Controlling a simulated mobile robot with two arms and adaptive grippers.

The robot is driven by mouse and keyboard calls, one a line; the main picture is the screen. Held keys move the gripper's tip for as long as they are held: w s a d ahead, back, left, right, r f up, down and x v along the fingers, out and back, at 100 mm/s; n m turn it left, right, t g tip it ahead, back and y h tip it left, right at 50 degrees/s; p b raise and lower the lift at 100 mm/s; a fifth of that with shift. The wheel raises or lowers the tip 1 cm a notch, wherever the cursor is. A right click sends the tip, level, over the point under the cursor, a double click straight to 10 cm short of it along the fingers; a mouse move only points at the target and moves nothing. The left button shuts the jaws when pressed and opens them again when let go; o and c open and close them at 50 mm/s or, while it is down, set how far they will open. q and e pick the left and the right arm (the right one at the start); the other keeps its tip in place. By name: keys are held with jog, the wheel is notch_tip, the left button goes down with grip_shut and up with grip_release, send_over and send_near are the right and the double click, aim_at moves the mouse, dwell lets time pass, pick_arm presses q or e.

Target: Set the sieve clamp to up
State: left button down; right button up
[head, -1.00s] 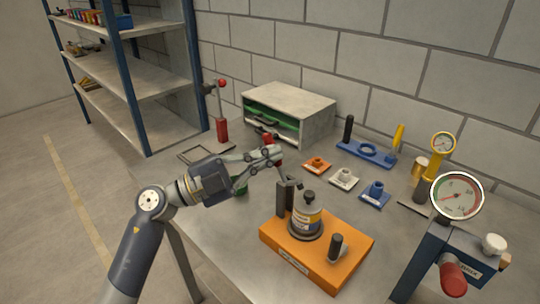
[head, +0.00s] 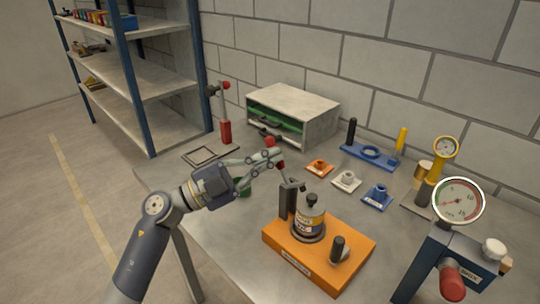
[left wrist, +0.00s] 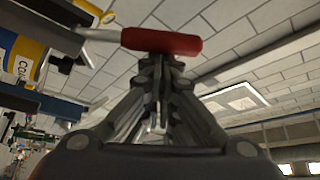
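The orange sieve base (head: 335,262) stands on the bench and carries a jar (head: 309,217) with a yellow and white label. A dark clamp post (head: 287,199) rises beside the jar. The clamp's red handle (head: 281,165) stands up from it, leaning left, partly hidden by my fingers. In the left wrist view the red handle (left wrist: 162,42) lies across my fingertips, its metal rod running left towards the jar. My left gripper (head: 279,156) has its fingertips together at the handle, seemingly touching it, not visibly wrapped around it. My right gripper is not in view.
A drawer cabinet (head: 293,112) stands behind. Small orange, white and blue (head: 376,196) blocks and a blue fixture (head: 369,155) sit to the right. A gauge stand (head: 458,203) is at the front right. A red-handled post (head: 225,130) stands at the back left.

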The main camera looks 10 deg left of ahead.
pick_arm(q)
jog(key=a+f+n+t+p, duration=0.1)
jog(key=n+t, duration=0.1)
jog(key=n, duration=0.1)
jog(key=w+a+f+n+t+y+p, duration=0.1)
jog(key=n+t, duration=0.1)
jog(key=n, duration=0.2)
jog(key=w+a+f+n+t+y+p, duration=0.1)
jog(key=n+t, duration=0.1)
jog(key=n, duration=0.2)
jog(key=shift+w+a+f+t, duration=0.25)
jog(key=shift+a+f+t, duration=0.05)
jog(key=shift+f+t, duration=0.1)
jog(key=shift+n, duration=0.3)
